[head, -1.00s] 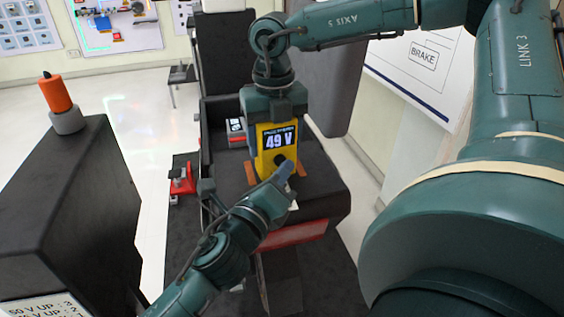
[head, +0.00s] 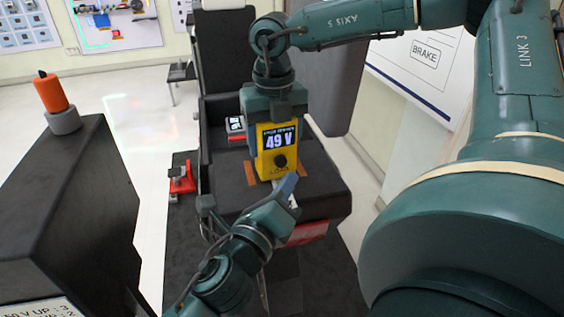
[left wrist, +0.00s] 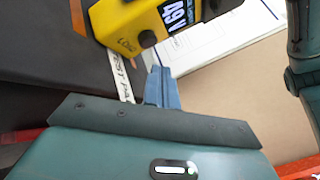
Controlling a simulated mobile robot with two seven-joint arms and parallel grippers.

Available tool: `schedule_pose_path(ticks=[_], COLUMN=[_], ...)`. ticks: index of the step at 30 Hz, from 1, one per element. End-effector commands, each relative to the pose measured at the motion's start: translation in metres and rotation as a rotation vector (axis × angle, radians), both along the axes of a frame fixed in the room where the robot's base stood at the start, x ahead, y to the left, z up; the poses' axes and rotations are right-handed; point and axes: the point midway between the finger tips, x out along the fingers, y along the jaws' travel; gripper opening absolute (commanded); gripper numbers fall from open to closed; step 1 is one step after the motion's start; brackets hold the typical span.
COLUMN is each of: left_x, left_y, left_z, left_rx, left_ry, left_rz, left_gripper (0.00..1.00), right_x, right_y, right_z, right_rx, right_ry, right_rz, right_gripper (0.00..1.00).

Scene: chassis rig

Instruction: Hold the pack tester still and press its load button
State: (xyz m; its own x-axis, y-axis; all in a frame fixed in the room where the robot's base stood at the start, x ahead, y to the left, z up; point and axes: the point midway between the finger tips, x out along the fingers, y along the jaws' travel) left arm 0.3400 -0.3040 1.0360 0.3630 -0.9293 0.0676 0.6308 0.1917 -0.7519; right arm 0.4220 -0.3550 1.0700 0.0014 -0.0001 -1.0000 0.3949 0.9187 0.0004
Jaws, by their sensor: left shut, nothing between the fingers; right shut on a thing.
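The yellow pack tester (head: 265,165) stands upright on the black bench, its screen reading "49 V". Its round dark load button (head: 280,161) is below the screen. My right gripper (head: 275,108) is shut on the tester from above, over its top. My left gripper (head: 291,180) is shut and empty, just below and right of the button, with a gap between. In the left wrist view the blue closed fingertips (left wrist: 158,72) point toward the tester (left wrist: 152,25), close to the button (left wrist: 148,38) but apart from it.
The black bench (head: 319,187) has orange strips (head: 250,173) beside the tester. A small red-and-white device (head: 235,128) stands behind it at left. A black cabinet (head: 75,190) carries an orange knob-like object (head: 52,94). A red stand (head: 181,178) is on the floor.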

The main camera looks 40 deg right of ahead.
Motion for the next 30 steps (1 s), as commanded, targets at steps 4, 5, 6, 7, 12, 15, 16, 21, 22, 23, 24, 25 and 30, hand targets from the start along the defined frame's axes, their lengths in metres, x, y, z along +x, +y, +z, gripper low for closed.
schedule_pose_path(ticks=[4,5,6,7,12,15,16,21,22,23,24,25,30], left_x=[-0.014,-0.016,-0.019,-0.020,-0.023,-0.023,-0.023,-0.023,-0.023,-0.023,-0.023,-0.023,-0.023], left_y=[0.006,0.007,0.007,0.008,0.009,0.009,0.009,0.009,0.009,0.009,0.008,0.008,0.008], left_z=[0.000,0.000,0.000,0.000,0.001,0.001,0.001,0.001,0.002,0.002,0.002,0.002,0.002], left_rx=[-0.001,-0.002,-0.002,-0.001,-0.002,-0.002,-0.002,-0.003,-0.003,-0.003,-0.003,-0.003,-0.003], left_ry=[0.000,0.000,0.000,0.000,0.000,0.000,0.000,0.000,0.000,0.000,0.000,0.000,0.000], left_rz=[-0.002,-0.003,-0.003,-0.004,-0.003,-0.003,-0.003,-0.004,-0.004,-0.004,-0.004,-0.004,-0.004], left_gripper=[0.00,0.00,0.00,0.00,0.00,0.00,0.00,0.00,0.00,0.00,0.00,0.00,0.00], right_x=[0.000,0.000,0.000,0.000,0.000,0.000,0.000,0.000,0.000,0.000,0.000,0.000,0.000], right_y=[0.000,0.000,0.000,0.000,0.000,0.000,0.000,0.000,0.000,0.000,0.000,0.000,0.000], right_z=[0.000,0.000,0.000,0.000,0.000,0.000,0.000,0.000,0.000,0.000,0.000,0.000,0.000], right_rx=[0.000,0.000,0.000,0.000,0.000,0.000,0.000,0.000,0.000,0.000,0.000,0.000,0.000], right_ry=[0.000,0.000,0.000,0.000,0.000,0.000,0.000,0.000,0.000,0.000,0.000,0.000,0.000], right_rz=[0.000,0.000,0.000,0.000,0.000,0.000,0.000,0.000,0.000,0.000,0.000,0.000,0.000], right_gripper=[0.38,0.38,0.38,0.38,0.38,0.38,0.38,0.38,0.38,0.38,0.38,0.38,0.72])
